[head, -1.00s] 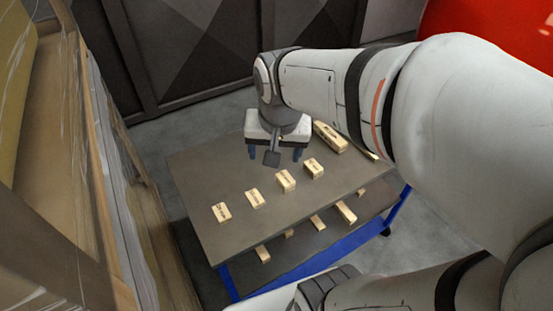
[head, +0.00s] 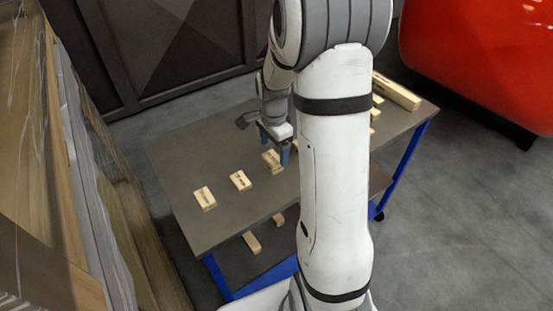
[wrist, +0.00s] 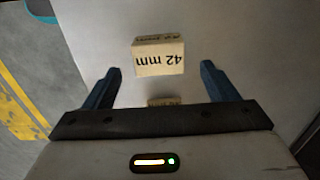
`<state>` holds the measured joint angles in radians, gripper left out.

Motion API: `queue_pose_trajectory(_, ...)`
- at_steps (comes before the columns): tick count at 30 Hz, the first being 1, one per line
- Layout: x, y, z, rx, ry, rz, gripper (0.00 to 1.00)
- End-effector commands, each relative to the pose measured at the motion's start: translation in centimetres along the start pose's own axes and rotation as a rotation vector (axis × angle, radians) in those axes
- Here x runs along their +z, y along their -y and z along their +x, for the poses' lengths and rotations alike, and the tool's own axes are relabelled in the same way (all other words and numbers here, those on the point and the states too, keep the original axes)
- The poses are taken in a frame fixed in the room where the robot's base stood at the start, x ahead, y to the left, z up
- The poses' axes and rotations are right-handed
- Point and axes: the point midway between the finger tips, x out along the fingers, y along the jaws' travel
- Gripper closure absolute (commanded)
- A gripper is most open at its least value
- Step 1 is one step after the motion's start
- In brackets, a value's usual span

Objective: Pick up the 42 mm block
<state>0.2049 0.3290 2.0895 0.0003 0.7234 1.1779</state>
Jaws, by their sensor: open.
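The 42 mm block (wrist: 159,57) is a small pale wooden block with "42 mm" in black, upside down in the wrist view. It lies on the grey tabletop (wrist: 240,38), ahead of and between my gripper's blue fingertips (wrist: 160,70), with clear space on both sides. My gripper (head: 274,148) is open and empty. In the head view it is low over the table beside a wooden block (head: 271,161), which seems to be the same one; its label is unreadable there. I cannot tell the height left between fingertips and block.
Two more blocks (head: 240,181) (head: 205,198) lie to the left on the table. A long block (head: 397,92) and smaller ones lie at the right, partly behind my arm. Blocks (head: 251,242) lie on the lower shelf. A wrapped crate (head: 95,190) stands left.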

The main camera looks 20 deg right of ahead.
Motion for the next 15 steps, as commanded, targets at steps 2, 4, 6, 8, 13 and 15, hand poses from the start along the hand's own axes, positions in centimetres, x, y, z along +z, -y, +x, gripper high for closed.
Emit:
queue_pose_trajectory(2,0.3,0.0,1.1,0.005,0.002,-0.002,0.20)
queue_pose_trajectory(4,0.5,0.1,2.2,0.005,0.002,-0.002,0.20)
queue_pose_trajectory(6,0.5,0.1,3.2,0.004,0.001,-0.002,0.20)
queue_pose_trajectory(8,0.5,0.1,3.9,0.003,0.001,-0.002,0.20)
queue_pose_trajectory(13,0.5,0.2,4.5,0.000,0.000,-0.003,0.20)
queue_pose_trajectory(15,0.5,0.2,4.5,-0.001,0.000,-0.003,0.20)
